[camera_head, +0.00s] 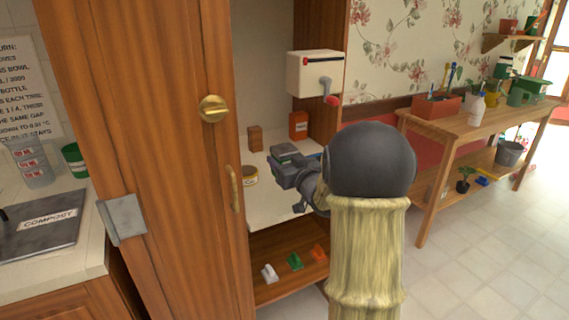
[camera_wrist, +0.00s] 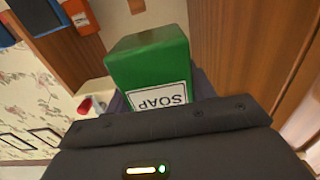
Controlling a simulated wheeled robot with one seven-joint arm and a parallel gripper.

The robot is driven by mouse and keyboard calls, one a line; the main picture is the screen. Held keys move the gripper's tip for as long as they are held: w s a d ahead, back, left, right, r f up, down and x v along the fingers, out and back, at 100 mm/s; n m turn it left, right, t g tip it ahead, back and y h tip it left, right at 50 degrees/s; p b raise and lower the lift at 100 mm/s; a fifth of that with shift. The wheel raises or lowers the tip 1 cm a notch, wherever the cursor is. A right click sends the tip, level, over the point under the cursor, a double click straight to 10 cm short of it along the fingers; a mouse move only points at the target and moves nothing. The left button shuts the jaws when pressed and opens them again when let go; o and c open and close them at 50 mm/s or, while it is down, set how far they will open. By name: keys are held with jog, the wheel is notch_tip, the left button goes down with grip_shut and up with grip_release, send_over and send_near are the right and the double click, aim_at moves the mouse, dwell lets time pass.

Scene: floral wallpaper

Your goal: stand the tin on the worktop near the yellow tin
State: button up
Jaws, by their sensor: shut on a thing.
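A green tin (camera_wrist: 148,62) with a white SOAP label fills the middle of the wrist view. My gripper (camera_head: 288,172) is shut on this tin. In the head view, only a small part of the held tin (camera_head: 286,149) shows above the dark fingers. The short round yellow tin (camera_head: 250,177) stands on the pale worktop (camera_head: 275,212) inside the cupboard, left of my gripper and apart from it. My arm covers the right part of the worktop, and whether the held tin touches the worktop cannot be told.
A brown block (camera_head: 255,139) and an orange box (camera_head: 298,125) stand at the back. A cream box with a crank (camera_head: 315,74) hangs above them. The wooden door (camera_head: 140,150) borders the left side. The worktop's front left is clear. Small coloured items lie on the shelf below.

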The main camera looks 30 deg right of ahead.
dwell(0.3)
jog(key=s+d+f, duration=0.1)
jog(key=s+d, duration=0.1)
jog(key=s, duration=0.7)
jog(key=shift+f, duration=0.35)
jog(key=shift+w+d, duration=0.1)
jog(key=shift+d, duration=0.05)
jog(key=w+f, duration=0.2)
jog(key=w, duration=0.1)
jog(key=w+f+b, duration=0.1)
jog(key=w, duration=0.3)
jog(key=w+f, duration=0.2)
jog(key=w, duration=0.2)
jog(key=shift+a+f, duration=0.2)
jog(key=shift+f, duration=0.1)
jog(key=shift+f+b, duration=0.1)
jog(key=shift+b, duration=0.2)
jog(key=shift+w+f, duration=0.55)
jog(key=shift+w, duration=0.25)
jog(key=shift+w+f, duration=0.55)
jog(key=shift+w, duration=0.2)
